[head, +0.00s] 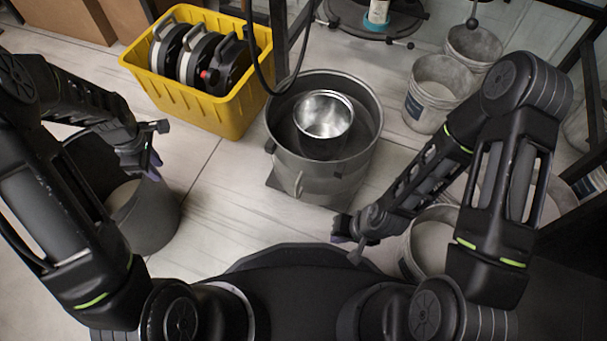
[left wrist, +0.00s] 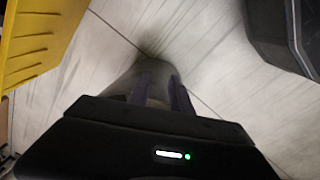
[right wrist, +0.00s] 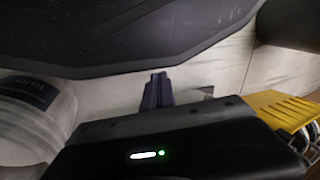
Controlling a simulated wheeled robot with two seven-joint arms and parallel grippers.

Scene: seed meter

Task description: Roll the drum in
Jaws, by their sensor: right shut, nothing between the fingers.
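A grey metal drum (head: 287,160) stands upright on the pale floor in the middle of the head view. A shiny steel pot (head: 324,114) sits inside its open top. My left gripper (head: 152,165) is left of the drum, by the rim of a grey bucket (head: 150,220). In the left wrist view its fingers (left wrist: 162,92) are apart, with a grey rounded shape behind them; contact cannot be told. My right gripper (head: 345,230) is shut and empty, low and right of the drum's front. Its fingers show together in the right wrist view (right wrist: 157,90).
A yellow crate (head: 195,108) with several black discs stands at back left. Pale buckets (head: 430,95) stand at back right, and another bucket (head: 430,240) is beside my right arm. A dark frame post (head: 278,45) rises behind the drum.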

